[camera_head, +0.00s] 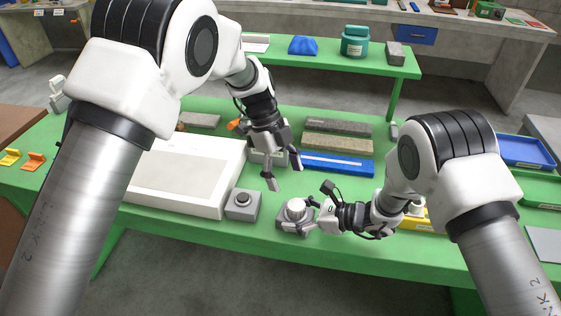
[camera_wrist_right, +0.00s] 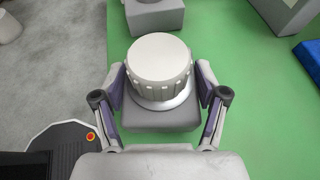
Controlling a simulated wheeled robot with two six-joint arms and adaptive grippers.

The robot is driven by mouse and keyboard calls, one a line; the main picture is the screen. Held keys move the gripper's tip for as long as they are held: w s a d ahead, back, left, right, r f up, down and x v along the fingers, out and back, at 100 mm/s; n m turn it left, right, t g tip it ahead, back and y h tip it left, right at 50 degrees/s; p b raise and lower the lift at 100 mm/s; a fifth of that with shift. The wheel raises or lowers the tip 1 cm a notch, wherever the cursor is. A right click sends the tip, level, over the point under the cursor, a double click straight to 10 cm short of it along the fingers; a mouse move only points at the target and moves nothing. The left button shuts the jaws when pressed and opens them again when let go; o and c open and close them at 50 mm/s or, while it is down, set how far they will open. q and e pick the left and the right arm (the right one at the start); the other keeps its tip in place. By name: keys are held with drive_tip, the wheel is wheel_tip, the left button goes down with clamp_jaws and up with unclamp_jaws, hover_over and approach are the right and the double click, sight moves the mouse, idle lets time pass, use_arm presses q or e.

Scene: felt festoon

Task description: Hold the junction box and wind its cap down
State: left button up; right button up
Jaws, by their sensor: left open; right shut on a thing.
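The junction box (camera_head: 291,227) is a grey block near the front edge of the green table, and it also shows in the right wrist view (camera_wrist_right: 160,120). A round, pale, ribbed cap (camera_head: 296,207) sits on top of it; in the right wrist view the cap (camera_wrist_right: 160,62) looks about level above a light collar. How far it is wound down I cannot tell. My left gripper (camera_head: 284,172) is open and empty, above and behind the box.
A white panel (camera_head: 175,177) lies further left. A blue bar (camera_head: 337,166) and grey and brown bars (camera_head: 337,144) lie behind. Blue and green trays are at the right.

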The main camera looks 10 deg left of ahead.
sight(295, 203)
use_arm(q)
drive_tip(key=x, duration=0.8)
drive_tip(key=shift+d+f, duration=0.1)
drive_tip(key=shift+f, duration=0.25)
drive_tip(key=c, duration=1.3)
drive_tip(key=shift+m+g+y, duration=0.3)
drive_tip(key=shift+m, duration=0.9)
drive_tip(key=o, duration=1.3)
drive_tip(key=v, duration=1.2)
drive_tip(key=shift+w+f, duration=0.1)
